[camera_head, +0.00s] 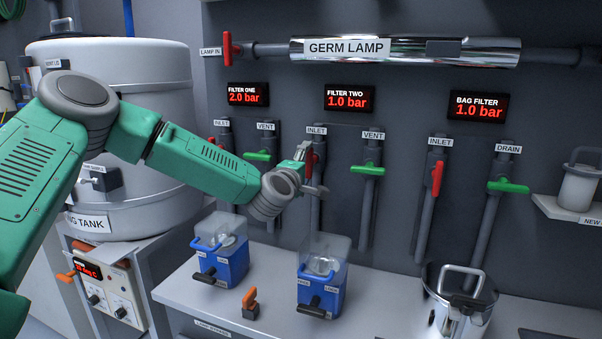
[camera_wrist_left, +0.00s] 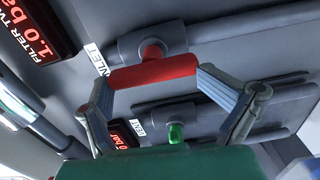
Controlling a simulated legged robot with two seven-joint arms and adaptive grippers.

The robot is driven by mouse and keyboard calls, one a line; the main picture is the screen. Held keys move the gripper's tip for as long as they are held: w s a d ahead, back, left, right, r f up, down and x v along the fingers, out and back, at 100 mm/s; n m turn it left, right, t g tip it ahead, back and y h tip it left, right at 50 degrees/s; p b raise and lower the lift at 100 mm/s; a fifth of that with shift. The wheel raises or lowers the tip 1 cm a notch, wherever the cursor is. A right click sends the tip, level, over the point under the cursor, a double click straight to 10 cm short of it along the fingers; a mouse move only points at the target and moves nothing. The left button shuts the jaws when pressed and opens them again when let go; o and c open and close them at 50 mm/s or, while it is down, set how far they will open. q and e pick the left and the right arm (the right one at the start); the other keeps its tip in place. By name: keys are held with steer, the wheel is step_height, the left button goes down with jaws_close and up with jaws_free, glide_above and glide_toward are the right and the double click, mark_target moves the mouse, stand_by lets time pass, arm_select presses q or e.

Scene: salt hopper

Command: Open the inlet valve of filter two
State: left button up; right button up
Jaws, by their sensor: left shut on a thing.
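The inlet valve of filter two has a red handle (camera_head: 309,162), mostly hidden behind my left gripper (camera_head: 309,172) in the head view. In the left wrist view the red handle (camera_wrist_left: 153,72) lies roughly along its grey pipe. My left gripper's fingers (camera_wrist_left: 168,90) are at the two ends of this handle, shut on it. The INLET label (camera_head: 316,131) is just above the valve. The FILTER TWO display (camera_head: 349,97) reads 1.0 bar. My right gripper is not in view.
A green VENT handle (camera_head: 367,169) lies across its pipe close on the right. A steel pot (camera_head: 459,305) stands at the right.

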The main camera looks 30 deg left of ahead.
arm_select(q)
steer(key=shift+w+d+r+n, duration=0.1)
steer(key=shift+w+r+n, duration=0.05)
steer(key=shift+r, duration=0.35)
steer(key=shift+w+d+r+n, duration=0.1)
steer(key=shift+r+n, duration=0.05)
steer(key=shift+r, duration=0.3)
steer(key=o, duration=0.9)
steer(key=shift+a+f+v, duration=0.1)
steer(key=shift+f+v, duration=0.25)
steer(key=shift+v, duration=1.7)
steer(key=shift+a+f+v, duration=0.15)
steer(key=shift+f+v, duration=0.2)
steer(key=shift+v, duration=1.65)
steer(key=shift+a+f+v, duration=0.1)
steer(key=shift+f+v, duration=0.3)
steer(key=shift+v, duration=1.65)
steer(key=shift+d, duration=0.3)
